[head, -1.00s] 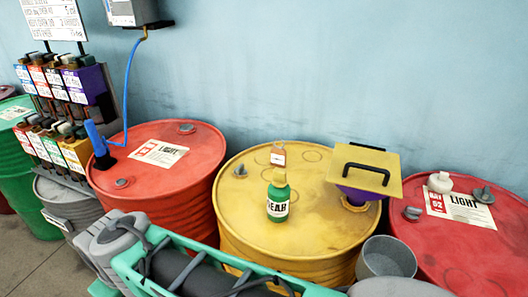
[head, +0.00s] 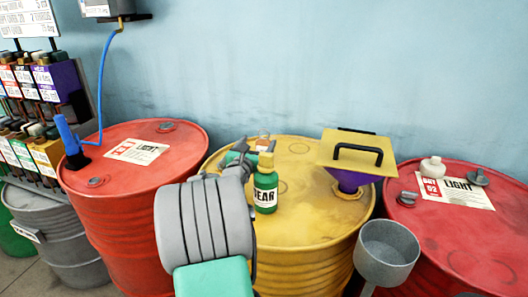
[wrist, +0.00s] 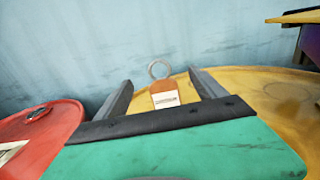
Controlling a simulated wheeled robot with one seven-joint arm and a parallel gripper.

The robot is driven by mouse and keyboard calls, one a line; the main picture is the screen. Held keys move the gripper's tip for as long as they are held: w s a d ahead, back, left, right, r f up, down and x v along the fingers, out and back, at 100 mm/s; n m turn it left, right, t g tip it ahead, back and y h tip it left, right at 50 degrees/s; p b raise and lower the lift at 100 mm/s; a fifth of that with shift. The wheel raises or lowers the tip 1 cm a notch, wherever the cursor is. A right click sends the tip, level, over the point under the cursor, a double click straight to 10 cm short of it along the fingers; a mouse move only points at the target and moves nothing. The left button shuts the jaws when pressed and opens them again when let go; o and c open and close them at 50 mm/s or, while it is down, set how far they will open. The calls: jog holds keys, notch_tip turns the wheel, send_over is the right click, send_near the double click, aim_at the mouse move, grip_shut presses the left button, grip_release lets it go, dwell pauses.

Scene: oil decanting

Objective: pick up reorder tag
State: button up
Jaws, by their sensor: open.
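The reorder tag, a small orange-brown tag with a white label and a ring at its top, shows in the wrist view (wrist: 165,98) between my fingers. In the head view the tag (head: 263,138) is small and partly hidden behind the bottle's cap. My gripper (wrist: 161,80) is open, with one dark finger on each side of the tag in the picture. I cannot tell whether the tag is fully between the fingers in depth. In the head view my gripper (head: 240,150) is over the yellow drum, left of the bottle and mostly hidden by my wrist.
A green bottle (head: 265,192) stands on the yellow drum (head: 305,228) close beside my gripper. A purple funnel with a yellow lid (head: 345,150) sits at the drum's right. Red drums stand left (head: 120,180) and right (head: 450,225). A grey cup (head: 388,245) is in front.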

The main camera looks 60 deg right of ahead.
jog(key=b, duration=0.1)
send_near(263, 148)
jog(key=d, duration=0.3)
jog(key=shift+w+f, duration=0.2)
jog(key=shift+f, duration=0.1)
jog(key=d, duration=0.5)
jog(key=w+d, duration=0.1)
jog(key=d, duration=0.1)
jog(key=shift+d+r, duration=0.2)
jog(key=shift+r, duration=0.05)
jog(key=shift+c, duration=0.3)
jog(key=shift+w, duration=0.1)
jog(key=c, duration=1.4)
